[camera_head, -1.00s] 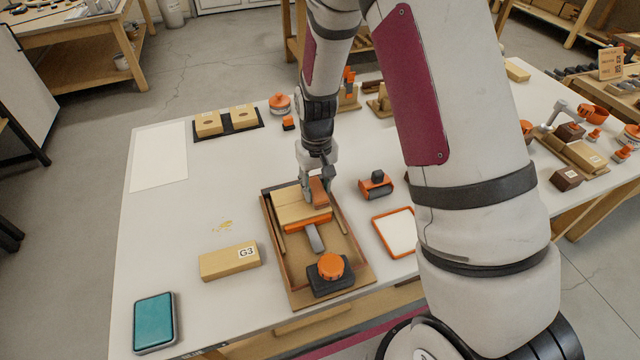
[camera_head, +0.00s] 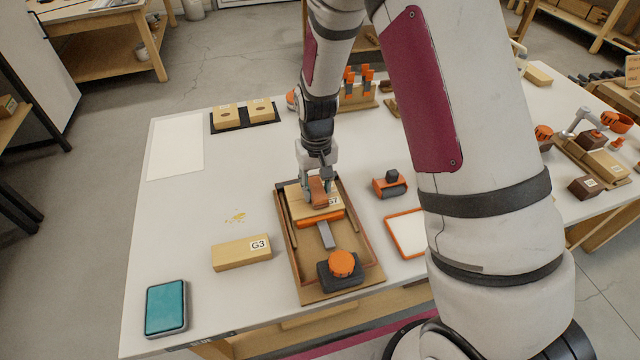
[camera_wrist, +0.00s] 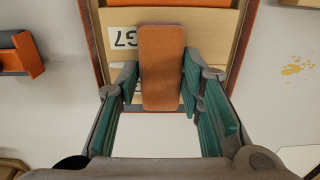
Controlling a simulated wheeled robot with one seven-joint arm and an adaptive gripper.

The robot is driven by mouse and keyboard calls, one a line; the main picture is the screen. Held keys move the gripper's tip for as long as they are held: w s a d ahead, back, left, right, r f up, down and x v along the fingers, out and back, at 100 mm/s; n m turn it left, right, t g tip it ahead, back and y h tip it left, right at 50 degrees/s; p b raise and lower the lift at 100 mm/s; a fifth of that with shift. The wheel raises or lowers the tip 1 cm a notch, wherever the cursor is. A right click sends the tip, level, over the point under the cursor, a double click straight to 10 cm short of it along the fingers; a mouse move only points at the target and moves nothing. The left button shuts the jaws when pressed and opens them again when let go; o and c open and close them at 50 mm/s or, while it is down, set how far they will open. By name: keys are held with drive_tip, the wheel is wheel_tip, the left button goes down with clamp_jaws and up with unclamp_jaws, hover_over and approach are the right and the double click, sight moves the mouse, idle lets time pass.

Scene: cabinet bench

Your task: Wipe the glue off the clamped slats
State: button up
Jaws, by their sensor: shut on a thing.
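The pale wooden slats (camera_head: 299,203) lie in a shallow wooden clamping tray (camera_head: 356,283), against an orange clamp bar (camera_head: 322,219) with a grey shaft and an orange knob (camera_head: 342,263). A G7 label shows on the slats (camera_wrist: 205,17) in the wrist view. My gripper (camera_head: 318,185) is shut on a brown-orange wiping block (camera_head: 319,195), which is over the middle of the slats. In the wrist view the block (camera_wrist: 162,65) sits between the green-padded fingers. Whether it touches the slats is unclear.
Yellowish spots (camera_head: 236,216) mark the white bench left of the tray. A G3 wood block (camera_head: 238,254) and a teal pad (camera_head: 166,306) lie at front left. An orange-framed white panel (camera_head: 405,234) and an orange-grey tool (camera_head: 389,186) stand close on the right. A white sheet (camera_head: 175,146) lies at back left.

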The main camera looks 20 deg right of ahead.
sight(293, 201)
drive_tip(key=shift+a, duration=1.05)
drive_tip(key=shift+a, duration=0.1)
drive_tip(key=shift+a, duration=0.95)
drive_tip(key=shift+a, duration=0.1)
drive_tip(key=shift+a, duration=0.95)
drive_tip(key=shift+d, duration=0.1)
